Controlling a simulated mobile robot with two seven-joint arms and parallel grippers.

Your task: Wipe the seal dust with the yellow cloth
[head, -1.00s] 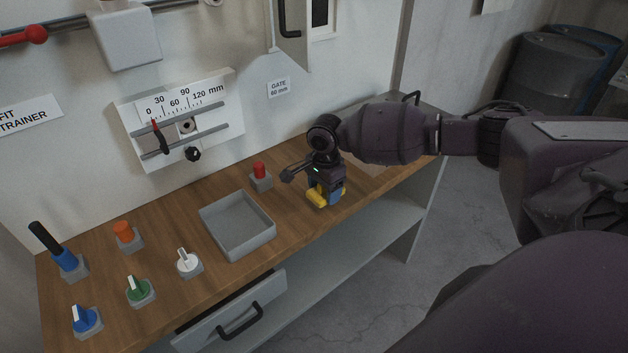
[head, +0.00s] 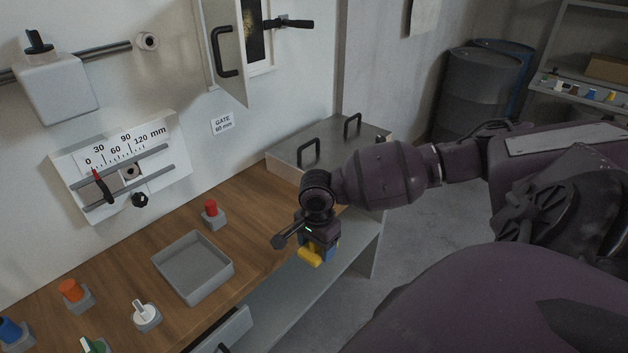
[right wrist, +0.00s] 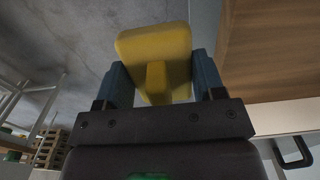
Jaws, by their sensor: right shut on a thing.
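The yellow cloth (head: 309,257) is a small pad-like yellow block, held below my right gripper (head: 314,245) at the bench's front edge, right of the grey tray. In the right wrist view the cloth (right wrist: 154,50) sits between the two blue fingers of the shut right gripper (right wrist: 163,82). A speckled yellow-brown patch (head: 252,32), possibly the seal dust, shows on a dark panel in the framed wall opening at the top. The gripper is well below and to the right of it. My left gripper is out of view.
A grey wall door (head: 230,55) with a black handle stands open beside the opening. The wooden bench (head: 255,205) carries a grey tray (head: 193,267), a red button (head: 211,211) and several knobs. A grey lidded box (head: 290,155) with two handles stands behind my right arm.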

